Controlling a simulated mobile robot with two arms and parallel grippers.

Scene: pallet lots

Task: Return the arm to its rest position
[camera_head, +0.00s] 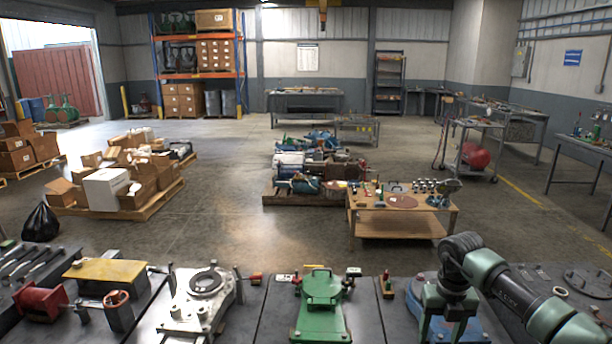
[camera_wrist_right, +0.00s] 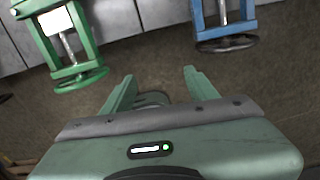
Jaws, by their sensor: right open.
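My right arm (camera_head: 515,295) comes in from the right side of the head view, bent at a dark joint. My right gripper (camera_head: 448,300) points down over a blue machine part (camera_head: 460,330) on the front bench. In the right wrist view the gripper's two green fingers (camera_wrist_right: 158,88) stand apart with nothing between them. A green frame with a handwheel (camera_wrist_right: 75,55) is at the upper left of that view, and a blue one (camera_wrist_right: 222,22) is at the upper right. Whether the gripper touches the blue part cannot be told. My left gripper is not in view.
The dark front bench (camera_head: 262,305) holds a green machine part (camera_head: 321,308), a white casting (camera_head: 203,295) and a yellow-topped block (camera_head: 105,271). Beyond it stand a wooden table (camera_head: 400,220) with tools and pallets of boxes (camera_head: 118,188). The floor (camera_head: 225,215) between them is clear.

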